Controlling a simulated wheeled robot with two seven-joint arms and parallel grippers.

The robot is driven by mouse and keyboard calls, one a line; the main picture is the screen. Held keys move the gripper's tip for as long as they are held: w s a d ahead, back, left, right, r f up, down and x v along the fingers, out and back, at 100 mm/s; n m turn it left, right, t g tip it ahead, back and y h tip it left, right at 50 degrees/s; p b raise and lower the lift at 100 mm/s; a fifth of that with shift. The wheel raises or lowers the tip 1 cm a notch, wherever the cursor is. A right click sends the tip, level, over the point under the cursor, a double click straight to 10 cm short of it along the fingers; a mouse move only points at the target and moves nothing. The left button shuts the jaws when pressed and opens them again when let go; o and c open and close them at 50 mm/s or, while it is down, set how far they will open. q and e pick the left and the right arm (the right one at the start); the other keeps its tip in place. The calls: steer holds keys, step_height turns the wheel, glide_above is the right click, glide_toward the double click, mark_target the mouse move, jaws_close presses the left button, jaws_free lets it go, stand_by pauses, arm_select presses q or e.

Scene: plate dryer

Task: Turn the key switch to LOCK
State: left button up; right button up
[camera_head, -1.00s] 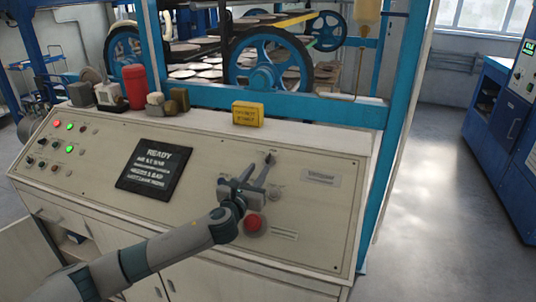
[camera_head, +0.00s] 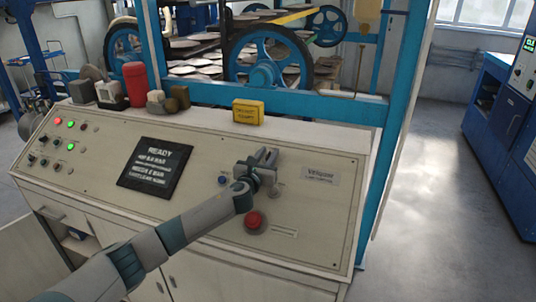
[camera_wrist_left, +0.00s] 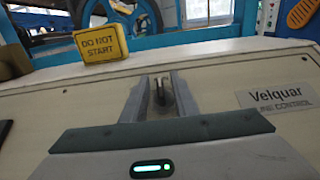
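The key switch (camera_wrist_left: 161,92) shows in the left wrist view as a small dark key standing between the two grey fingers of my left gripper (camera_wrist_left: 161,85). A narrow gap shows around the key, so the fingers look open and astride it. In the head view my left gripper (camera_head: 266,156) is at the upper right part of the sloping cream control panel (camera_head: 325,215) and hides the key switch. I cannot read the switch's position marks. My right gripper is not in view.
A red button (camera_head: 254,219) sits just below the gripper, and a small blue button (camera_head: 223,180) is to its left. A yellow "DO NOT START" block (camera_head: 248,112) stands on the ledge behind. A dark READY display (camera_head: 155,168) is further left.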

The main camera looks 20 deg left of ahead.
arm_select(q)
jaws_close()
steer(key=shift+n+y, duration=0.6)
steer(key=n+y+p, duration=0.1)
steer(key=n+y, duration=0.1)
steer(key=shift+d+n, duration=0.1)
steer(key=shift+n, duration=0.2)
steer(key=n+g+y, duration=0.1)
steer(key=n+y, duration=0.2)
steer(key=shift+g+y, duration=0.3)
steer(key=shift+g, duration=0.1)
steer(key=n+g+y, duration=0.1)
steer(key=n, duration=0.1)
steer(key=n+g+y, duration=0.1)
steer(key=n+y, duration=0.1)
steer(key=n, duration=0.1)
steer(key=shift+f+g+y+b, duration=0.1)
steer(key=shift+g+y+b, duration=0.2)
steer(key=shift+g, duration=0.1)
steer(key=shift+s+a+n+g+y+b, duration=0.15)
steer(key=shift+n+g+y+b, duration=0.25)
steer(key=shift+n+g, duration=0.45)
steer(key=shift+w+a+n+g+y+b, duration=0.1)
steer(key=shift+n+g+y+b, duration=0.25)
steer(key=shift+n+g, duration=0.45)
steer(key=shift+n, duration=0.25)
